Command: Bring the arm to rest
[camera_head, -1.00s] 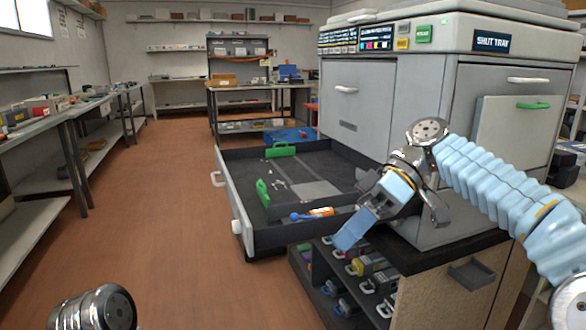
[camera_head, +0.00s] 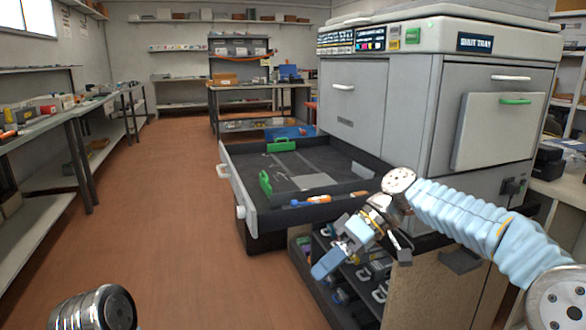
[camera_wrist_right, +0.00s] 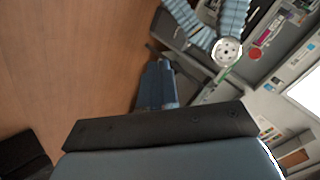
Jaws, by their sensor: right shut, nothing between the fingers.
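My right arm (camera_head: 465,212), in a pale blue ribbed sleeve, reaches in from the right in the head view. Its gripper (camera_head: 324,266) is shut and empty, with blue fingers pointing down and left. It shows in front of the open rack of cartridges (camera_head: 375,268), below the pulled-out drawer, with no visible hold on anything. The fingers hide part of the rack. Of my left arm only a metal joint (camera_head: 93,308) shows at the lower left; its gripper is out of view.
The large grey printer (camera_head: 400,110) stands at the right, its dark drawer (camera_head: 240,185) pulled out. Green handles (camera_head: 265,182) and an orange-and-blue tool (camera_head: 318,199) are in the drawer. Benches (camera_head: 60,125) line the left. The brown floor (camera_head: 160,210) between is clear.

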